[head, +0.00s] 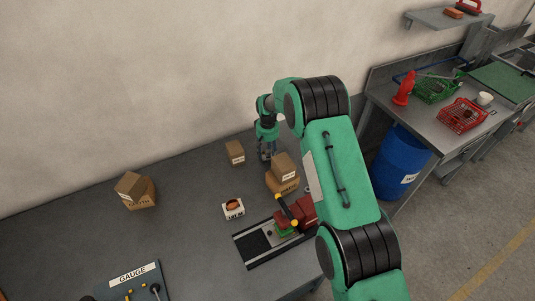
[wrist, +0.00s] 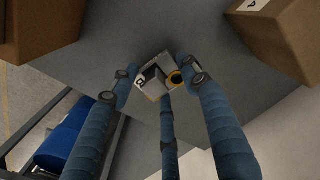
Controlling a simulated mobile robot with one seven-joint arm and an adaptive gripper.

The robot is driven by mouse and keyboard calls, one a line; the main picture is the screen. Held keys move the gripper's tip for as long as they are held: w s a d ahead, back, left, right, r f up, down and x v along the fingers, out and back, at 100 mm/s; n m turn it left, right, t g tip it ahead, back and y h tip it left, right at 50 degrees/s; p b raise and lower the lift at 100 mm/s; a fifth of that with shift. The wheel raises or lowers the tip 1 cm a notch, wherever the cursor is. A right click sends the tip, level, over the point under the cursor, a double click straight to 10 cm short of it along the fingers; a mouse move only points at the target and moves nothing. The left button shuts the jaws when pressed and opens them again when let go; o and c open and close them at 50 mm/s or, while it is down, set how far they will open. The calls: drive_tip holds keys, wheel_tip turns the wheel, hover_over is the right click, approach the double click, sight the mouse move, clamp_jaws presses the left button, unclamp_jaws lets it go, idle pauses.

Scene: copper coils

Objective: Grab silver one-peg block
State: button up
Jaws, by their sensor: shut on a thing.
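The silver block (wrist: 150,86) shows in the wrist view between the fingertips of my gripper (wrist: 156,78). It has a pale face with a dark mark, a dark recess, and a yellow ring with a black centre on its right side. My gripper is shut on it, with fingers on its left and right and a third finger below. In the head view, my gripper (head: 267,155) points down at the back of the table, between cardboard boxes. The block is too small to make out there. Whether it touches the table is not clear.
Cardboard boxes stand left (head: 235,153) and right (head: 284,167) of my gripper. A blue barrel (head: 397,165) stands beyond the table's right edge.

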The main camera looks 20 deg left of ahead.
sight(268, 150)
wheel_tip(268, 150, up, 10)
drive_tip(key=shift+f, duration=0.15)
idle(0.4)
drive_tip(key=shift+a, duration=0.15)
idle(0.4)
